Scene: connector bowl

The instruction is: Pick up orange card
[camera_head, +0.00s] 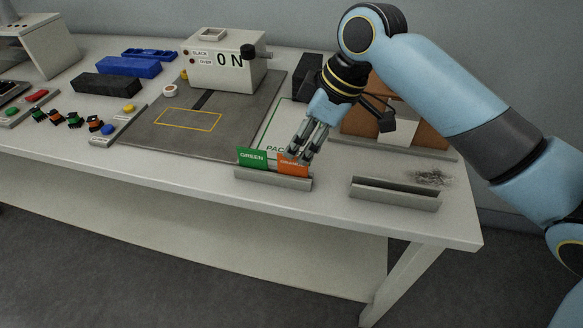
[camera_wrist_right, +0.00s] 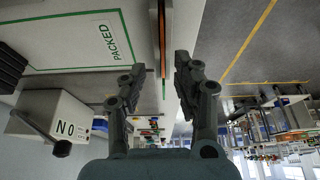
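The orange card (camera_head: 293,167) stands upright in a grey slotted holder (camera_head: 272,179) near the table's front edge, right of the green card (camera_head: 252,158). My right gripper (camera_head: 302,151) is just above and behind the orange card, its fingers pointing down and covering part of the card's top. In the right wrist view the orange card (camera_wrist_right: 162,45) shows nearly edge-on as a thin strip. The right gripper's fingers (camera_wrist_right: 158,72) are spread to either side of that strip, with gaps showing. I cannot tell how far the tips reach past the card's edge. My left gripper is not in view.
An empty grey holder (camera_head: 394,194) stands to the right on the table. Behind are a green-outlined PACKED area (camera_wrist_right: 75,40), a brown divided rack (camera_head: 431,135) and a grey mat (camera_head: 165,137). A labelled box (camera_head: 222,66) stands at the back.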

